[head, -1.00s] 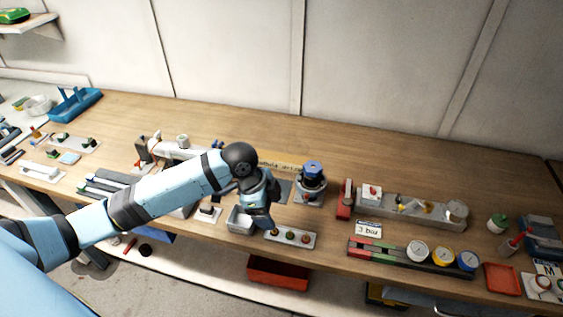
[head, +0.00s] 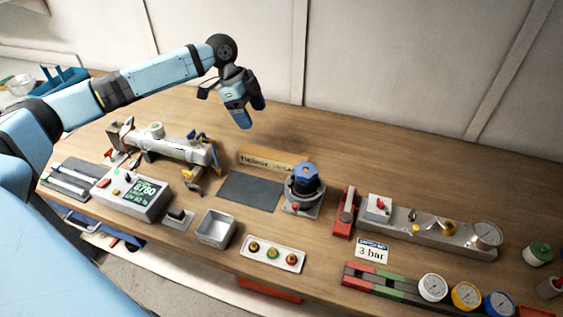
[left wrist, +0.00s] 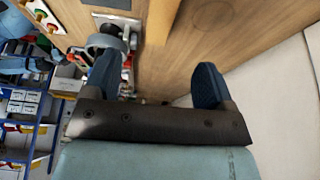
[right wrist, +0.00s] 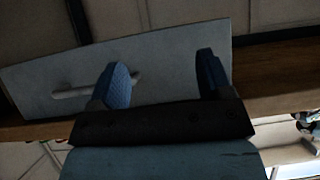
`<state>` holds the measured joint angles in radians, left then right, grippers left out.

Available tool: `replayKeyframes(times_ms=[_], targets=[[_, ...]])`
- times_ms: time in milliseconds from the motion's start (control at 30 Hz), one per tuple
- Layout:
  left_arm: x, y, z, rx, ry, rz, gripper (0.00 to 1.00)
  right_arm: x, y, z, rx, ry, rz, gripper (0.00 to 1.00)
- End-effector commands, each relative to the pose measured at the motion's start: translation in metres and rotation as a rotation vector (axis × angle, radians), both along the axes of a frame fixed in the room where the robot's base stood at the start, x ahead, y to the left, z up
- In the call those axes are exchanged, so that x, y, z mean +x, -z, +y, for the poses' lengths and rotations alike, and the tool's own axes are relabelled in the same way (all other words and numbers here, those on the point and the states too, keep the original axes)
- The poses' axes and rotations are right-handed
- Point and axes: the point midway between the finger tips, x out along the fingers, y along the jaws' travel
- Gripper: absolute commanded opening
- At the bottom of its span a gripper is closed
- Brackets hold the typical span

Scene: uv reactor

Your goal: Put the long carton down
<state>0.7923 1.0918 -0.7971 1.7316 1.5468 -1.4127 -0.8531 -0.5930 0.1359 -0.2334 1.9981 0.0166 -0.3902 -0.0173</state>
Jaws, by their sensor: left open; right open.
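The long carton (head: 272,159) is a narrow tan box with print on its front. It lies flat on the wooden bench behind a dark grey mat (head: 249,191). My left gripper (head: 252,114) is open and empty, raised above the bench behind the carton and apart from it. In the left wrist view a tan strip, probably the carton (left wrist: 162,18), lies beyond the two spread fingers. My right gripper (right wrist: 160,80) is open and empty in the right wrist view, in front of a pale grey panel with a bar handle. It is outside the head view.
A blue-topped round device (head: 304,187) stands close right of the carton. A white cylinder assembly (head: 170,148) stands to the left. A grey tray (head: 216,228), a button panel (head: 273,253) and gauges (head: 433,287) are nearer the front. The bench behind the carton is clear.

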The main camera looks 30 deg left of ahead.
Motion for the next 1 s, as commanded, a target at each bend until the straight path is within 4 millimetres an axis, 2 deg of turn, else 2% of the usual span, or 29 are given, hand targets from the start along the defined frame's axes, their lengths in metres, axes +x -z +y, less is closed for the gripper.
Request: replayKeyframes(times_ms=[33,200,500,767,1000], targets=[[0.000,0.007,0.000,0.000,0.000,-0.001,0.78,-0.004,0.008,0.001,0.003,-0.002,0.008,0.73],[0.002,0.026,-0.009,-0.002,0.001,0.002,0.78,-0.016,0.011,0.004,0.005,-0.005,0.027,0.73],[0.007,0.076,-0.029,-0.001,0.000,0.001,0.78,-0.012,0.008,0.002,0.003,-0.002,0.020,0.73],[0.009,0.090,-0.034,0.000,-0.001,0.000,0.78,-0.010,0.007,-0.001,-0.001,0.000,0.015,0.73],[0.013,0.122,-0.044,-0.001,0.000,0.002,0.78,-0.010,0.005,-0.001,-0.004,-0.002,0.014,0.73]])
